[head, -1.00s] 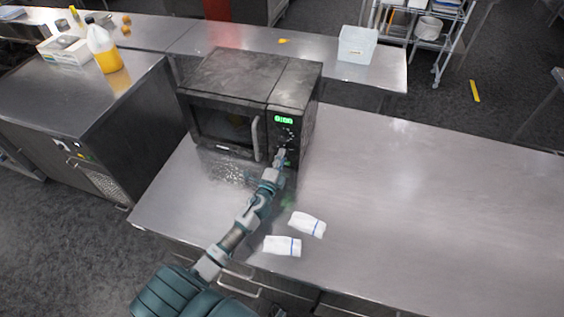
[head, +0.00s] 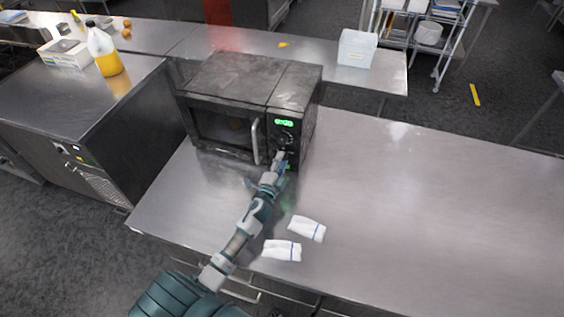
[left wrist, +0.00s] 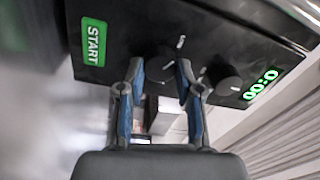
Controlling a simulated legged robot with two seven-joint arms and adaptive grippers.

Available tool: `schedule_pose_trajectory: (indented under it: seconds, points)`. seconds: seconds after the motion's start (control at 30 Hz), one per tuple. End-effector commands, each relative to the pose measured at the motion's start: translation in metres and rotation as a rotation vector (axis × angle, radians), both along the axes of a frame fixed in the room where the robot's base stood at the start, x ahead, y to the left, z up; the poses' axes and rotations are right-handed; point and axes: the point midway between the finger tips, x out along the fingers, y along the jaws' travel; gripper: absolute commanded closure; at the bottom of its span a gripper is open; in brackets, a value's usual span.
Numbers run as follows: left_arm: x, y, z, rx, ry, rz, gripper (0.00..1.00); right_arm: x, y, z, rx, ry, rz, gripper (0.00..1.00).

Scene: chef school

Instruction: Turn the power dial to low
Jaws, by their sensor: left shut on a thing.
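The dark microwave (head: 225,80) stands on the steel counter, its door shut. Its panel has a green display (head: 284,123) that reads 0:00 in the left wrist view (left wrist: 261,86). Two black dials show there: an upper dial (left wrist: 223,80) near the display and a lower dial (left wrist: 161,62) near the green START button (left wrist: 94,42). My left gripper (left wrist: 159,70) has its blue-grey fingertips on either side of the lower dial and is shut on it. In the head view my left gripper (head: 280,157) hides the panel's lower part. Dial labels are unreadable. My right gripper is not in view.
Two folded white cloths (head: 282,250) (head: 307,228) lie on the counter before the microwave. The door handle (head: 256,141) stands out left of the panel. The counter (head: 430,200) to the right is clear. A clear bin (head: 356,48) sits on the back counter.

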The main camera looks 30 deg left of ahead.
Motion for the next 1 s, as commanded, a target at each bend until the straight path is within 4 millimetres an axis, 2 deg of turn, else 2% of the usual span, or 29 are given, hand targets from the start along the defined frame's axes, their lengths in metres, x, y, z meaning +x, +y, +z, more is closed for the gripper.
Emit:
schedule_pose_trajectory:
  seconds: [0.03,0.1,0.13,0.4,0.53,1.0]
  points:
    - [-0.001,0.004,-0.003,-0.001,0.006,0.01,0.63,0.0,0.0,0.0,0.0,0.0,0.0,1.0]
    - [-0.001,0.004,-0.003,-0.001,0.007,0.009,0.45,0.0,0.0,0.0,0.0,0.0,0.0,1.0]
    - [-0.001,0.003,-0.003,-0.001,0.006,0.008,0.4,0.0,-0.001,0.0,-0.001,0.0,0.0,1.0]
    - [-0.001,0.0,-0.001,0.001,0.003,0.003,0.4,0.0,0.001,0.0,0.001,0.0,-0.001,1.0]
    - [-0.008,-0.003,-0.002,0.001,0.004,0.002,0.4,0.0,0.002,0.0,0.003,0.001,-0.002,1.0]
    - [-0.1,-0.018,-0.011,-0.004,0.007,0.005,0.4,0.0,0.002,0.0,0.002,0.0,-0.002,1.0]
